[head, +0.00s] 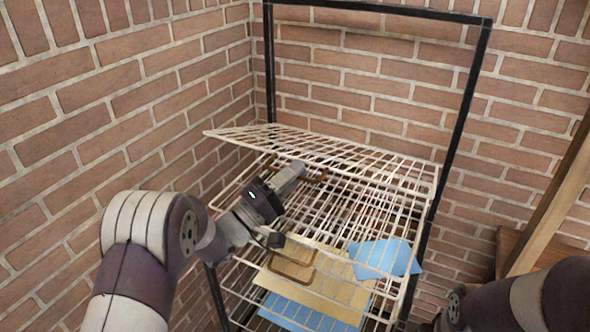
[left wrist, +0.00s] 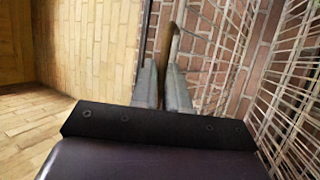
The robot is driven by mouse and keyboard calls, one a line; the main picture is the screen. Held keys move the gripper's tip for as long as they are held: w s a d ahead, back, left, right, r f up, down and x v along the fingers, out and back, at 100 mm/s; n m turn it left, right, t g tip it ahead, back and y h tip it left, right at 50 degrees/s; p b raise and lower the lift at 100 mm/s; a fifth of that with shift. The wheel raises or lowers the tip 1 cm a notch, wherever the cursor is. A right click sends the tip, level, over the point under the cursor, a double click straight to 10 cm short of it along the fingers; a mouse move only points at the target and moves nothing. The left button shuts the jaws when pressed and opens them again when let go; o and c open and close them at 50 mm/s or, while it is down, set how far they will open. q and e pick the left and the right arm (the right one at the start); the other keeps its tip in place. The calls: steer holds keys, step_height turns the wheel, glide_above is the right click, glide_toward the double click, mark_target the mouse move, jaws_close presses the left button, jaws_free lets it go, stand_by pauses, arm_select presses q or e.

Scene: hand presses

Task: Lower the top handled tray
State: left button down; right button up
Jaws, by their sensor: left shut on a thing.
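The top tray (head: 340,155) is a cream wire grid in a black frame, in the head view. It sits tilted above the trays below it. Its brown handle (head: 320,177) shows beside my left gripper (head: 297,168), which reaches in from the left. In the left wrist view, my left gripper (left wrist: 165,75) has its two grey fingers close together on a brown bar, the handle (left wrist: 174,44). The handle's gripped part is hidden by the fingers. My right arm shows at the lower right of the head view, but its gripper is out of view.
Lower wire trays hold a yellow sheet (head: 335,291) and blue sheets (head: 385,258). A lower brown handle (head: 291,271) shows at the front. The black frame post (head: 461,125) stands right. Brick walls close off the back and left; a wooden beam (head: 550,205) leans at right.

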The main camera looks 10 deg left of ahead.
arm_select(q)
steer(key=c, duration=1.2)
jaws_free()
steer(key=b+v, duration=0.1)
steer(key=v, duration=1.1)
steer(key=shift+s+a+f, duration=0.15)
steer(key=shift+s+f, duration=0.05)
steer(key=shift+s, duration=0.05)
